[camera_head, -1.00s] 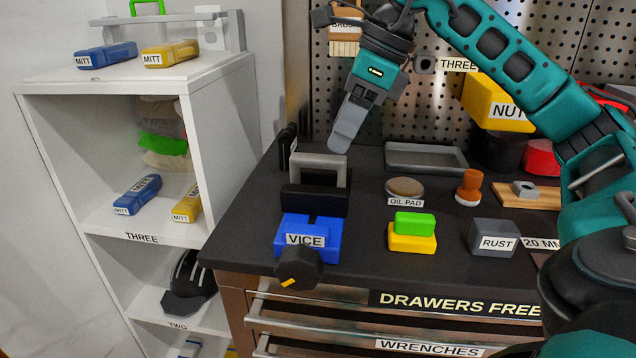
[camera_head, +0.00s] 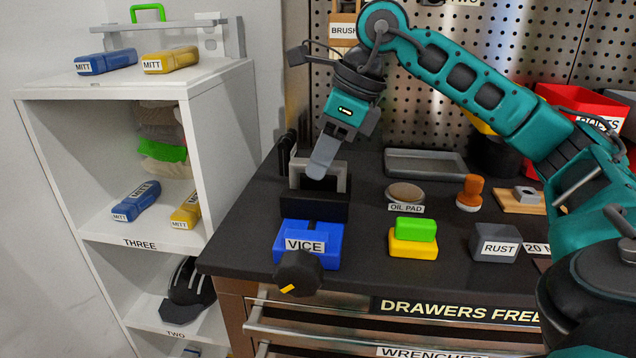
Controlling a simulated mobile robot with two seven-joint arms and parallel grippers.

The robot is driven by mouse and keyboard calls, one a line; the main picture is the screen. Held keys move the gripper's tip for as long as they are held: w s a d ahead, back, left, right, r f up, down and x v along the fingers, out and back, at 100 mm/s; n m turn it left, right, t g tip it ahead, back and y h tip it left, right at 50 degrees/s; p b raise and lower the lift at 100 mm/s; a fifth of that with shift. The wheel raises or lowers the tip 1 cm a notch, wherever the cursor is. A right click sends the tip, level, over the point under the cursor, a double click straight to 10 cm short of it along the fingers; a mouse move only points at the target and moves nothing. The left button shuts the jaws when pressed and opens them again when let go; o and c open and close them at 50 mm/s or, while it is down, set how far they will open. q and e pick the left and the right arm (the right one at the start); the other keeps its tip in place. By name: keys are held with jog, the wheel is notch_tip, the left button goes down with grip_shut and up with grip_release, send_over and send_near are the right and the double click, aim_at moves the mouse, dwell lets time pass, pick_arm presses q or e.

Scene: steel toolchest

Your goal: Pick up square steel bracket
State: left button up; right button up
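The square steel bracket (camera_head: 295,174) is a grey upright square frame. It stands at the dark jaws of the blue vice (camera_head: 322,232), near the left edge of the dark worktop. My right gripper (camera_head: 318,172) comes down from above, tilted, with its grey fingertips in front of the bracket's top bar in the picture. The fingers hide part of the bar and overlap each other from this side, so I cannot tell whether they are open or touch the bracket. My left gripper is not in view.
On the worktop are a grey tray (camera_head: 425,161), an oil pad (camera_head: 405,193), a green-and-yellow block (camera_head: 413,247), a rust block (camera_head: 496,242) and an orange-handled stamp (camera_head: 470,192). A white shelf (camera_head: 215,150) stands left. A perforated panel (camera_head: 440,110) rises behind.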

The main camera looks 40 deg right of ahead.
grip_shut()
jog(key=shift+r, duration=0.1)
